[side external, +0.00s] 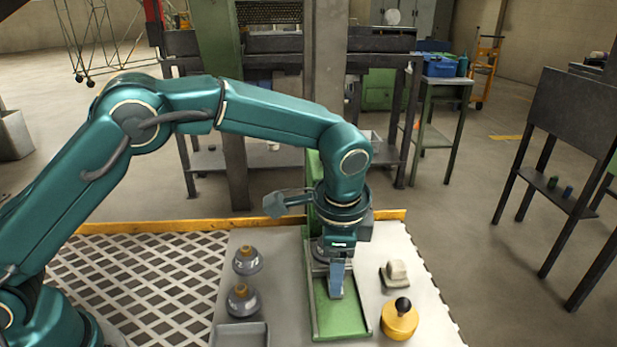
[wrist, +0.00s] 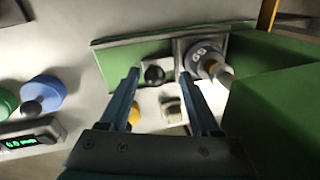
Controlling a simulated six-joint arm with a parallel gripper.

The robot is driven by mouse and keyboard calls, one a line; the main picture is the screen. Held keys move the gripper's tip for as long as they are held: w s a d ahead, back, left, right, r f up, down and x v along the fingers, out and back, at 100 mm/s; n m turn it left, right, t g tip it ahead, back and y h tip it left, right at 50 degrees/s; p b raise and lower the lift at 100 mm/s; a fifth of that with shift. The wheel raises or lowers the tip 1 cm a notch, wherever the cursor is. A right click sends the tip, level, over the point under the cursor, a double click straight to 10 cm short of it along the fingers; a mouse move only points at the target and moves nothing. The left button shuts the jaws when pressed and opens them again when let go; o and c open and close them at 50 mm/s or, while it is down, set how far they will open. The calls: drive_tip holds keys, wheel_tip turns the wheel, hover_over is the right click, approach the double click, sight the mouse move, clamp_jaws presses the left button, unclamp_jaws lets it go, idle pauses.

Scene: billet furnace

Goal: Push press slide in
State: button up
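The press slide (wrist: 180,45) is a grey plate on a green track in the wrist view. The green track (side external: 345,318) also shows in the side view, but my gripper mostly hides the slide there. My gripper (wrist: 159,76) is open, pointing down, with its fingers apart on either side of the knob in the picture. I cannot tell whether they touch it. The green press body (wrist: 275,100) stands to the right.
Two grey brass-topped pieces (side external: 242,300) and a grey tray (side external: 240,335) are left of the track. A pale block (side external: 396,272) and a yellow cylinder with a black knob (side external: 400,321) are right. Blue (wrist: 42,92) and green round pieces and a lit display (wrist: 22,142) show in the wrist view.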

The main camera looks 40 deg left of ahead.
drive_tip(key=r, duration=0.5)
drive_tip(key=shift+s+d, duration=0.3)
drive_tip(key=shift+s, duration=0.1)
drive_tip(key=shift+s+a+r, duration=0.2)
drive_tip(key=shift+r, duration=0.05)
drive_tip(key=s+a+r+n+t+h, duration=0.1)
drive_tip(key=s+a+r+n, duration=0.45)
drive_tip(key=s+a, duration=0.25)
drive_tip(key=s+a+n+t, duration=0.2)
drive_tip(key=s+a+n, duration=0.2)
drive_tip(key=s, duration=0.5)
drive_tip(key=shift+s+a+f+n+t, duration=0.25)
drive_tip(key=shift+f+n+t, duration=0.2)
drive_tip(key=shift+n, duration=0.4)
